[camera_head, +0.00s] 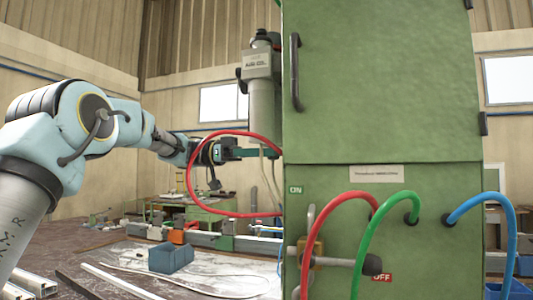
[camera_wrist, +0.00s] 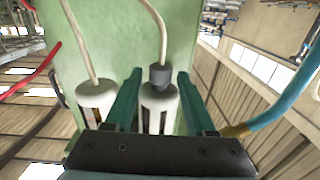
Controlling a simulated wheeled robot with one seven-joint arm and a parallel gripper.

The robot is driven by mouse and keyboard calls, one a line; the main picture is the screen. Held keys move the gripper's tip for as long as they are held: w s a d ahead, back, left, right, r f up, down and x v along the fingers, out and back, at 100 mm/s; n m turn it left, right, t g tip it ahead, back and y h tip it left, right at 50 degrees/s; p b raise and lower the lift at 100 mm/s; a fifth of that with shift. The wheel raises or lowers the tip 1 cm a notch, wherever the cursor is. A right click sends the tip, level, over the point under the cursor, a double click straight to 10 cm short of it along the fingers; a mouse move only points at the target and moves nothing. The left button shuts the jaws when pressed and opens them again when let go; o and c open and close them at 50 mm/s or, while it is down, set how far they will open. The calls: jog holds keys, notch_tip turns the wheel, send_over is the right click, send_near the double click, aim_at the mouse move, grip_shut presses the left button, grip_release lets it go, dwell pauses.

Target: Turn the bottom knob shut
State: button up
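In the wrist view, a small dark grey knob (camera_wrist: 160,77) with a pale cord sits on the end of a white cylindrical bowl (camera_wrist: 157,104) beside a green cabinet. My gripper (camera_wrist: 160,75) is open, its two teal fingers either side of this knob and bowl, with visible gaps on both sides. In the head view, my gripper (camera_head: 262,153) reaches from the left to the cabinet's left edge, at the lower end of a grey unit labelled "AIR OIL" (camera_head: 258,63). The knob itself is not clearly visible there.
A second white bowl (camera_wrist: 96,98) with its own cord is left of the left finger.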

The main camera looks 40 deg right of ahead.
grip_shut()
jog(key=shift+f+b, duration=0.15)
jog(key=shift+b, duration=0.25)
jog(key=n+t+h+b, duration=0.2)
jog(key=t+b, duration=0.3)
jog(key=b, duration=0.3)
jog(key=s+n+t+h+b, duration=0.1)
jog(key=n+t+h+b, duration=0.2)
jog(key=b, duration=0.6)
jog(key=n+t+h+b, duration=0.3)
jog(key=n+t+b, duration=0.2)
jog(key=b, duration=0.4)
jog(key=shift+s+a+n+t, duration=0.15)
jog(key=shift+a+n+t, duration=0.25)
jog(key=shift+t, duration=0.4)
jog(key=shift+b, duration=0.35)
jog(key=shift+o, duration=0.9)
grip_release()
